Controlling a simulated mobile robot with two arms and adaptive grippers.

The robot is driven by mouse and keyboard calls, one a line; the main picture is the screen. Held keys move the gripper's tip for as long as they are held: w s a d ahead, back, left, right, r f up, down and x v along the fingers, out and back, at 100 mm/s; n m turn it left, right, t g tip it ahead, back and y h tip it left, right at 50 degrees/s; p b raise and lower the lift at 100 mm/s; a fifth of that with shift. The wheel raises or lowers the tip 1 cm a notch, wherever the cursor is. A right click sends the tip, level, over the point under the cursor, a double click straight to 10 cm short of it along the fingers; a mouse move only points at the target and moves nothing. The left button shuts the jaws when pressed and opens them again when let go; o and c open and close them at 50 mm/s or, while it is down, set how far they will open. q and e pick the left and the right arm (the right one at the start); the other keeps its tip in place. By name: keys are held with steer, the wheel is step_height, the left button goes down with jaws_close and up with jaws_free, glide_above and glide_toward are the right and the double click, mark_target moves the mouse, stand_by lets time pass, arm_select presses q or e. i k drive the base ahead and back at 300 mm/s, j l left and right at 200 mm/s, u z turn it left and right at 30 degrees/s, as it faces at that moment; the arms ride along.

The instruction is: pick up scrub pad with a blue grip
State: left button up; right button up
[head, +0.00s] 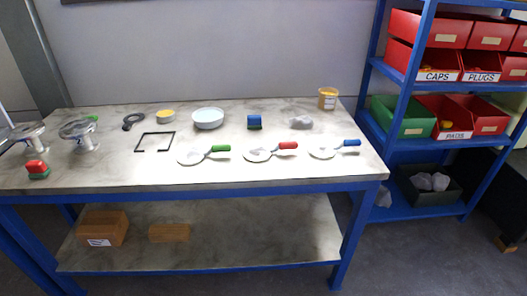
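The scrub pad with a blue grip (254,121) sits upright on the back middle of the workbench, between a round pale dish and a grey crumpled lump. Its grip is a blue block, with a green layer showing at its base. A similar scrub pad with a red grip (37,169) stands at the bench's front left. Neither of my grippers is in view, and nothing touches the blue-grip pad.
The workbench (290,183) holds flanged metal vessels (79,134) at left, a pale dish (208,118), a black square frame (154,142), a grey lump (300,122) and three round discs with coloured handles (264,152) in front. A blue shelf rack (372,160) stands at right.

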mark_target(255, 123)
steer(key=i+l+z, duration=0.25)
steer(key=i, duration=0.35)
steer(key=i+l+z, duration=0.1)
steer(key=i+z, duration=0.15)
steer(key=i, duration=0.3)
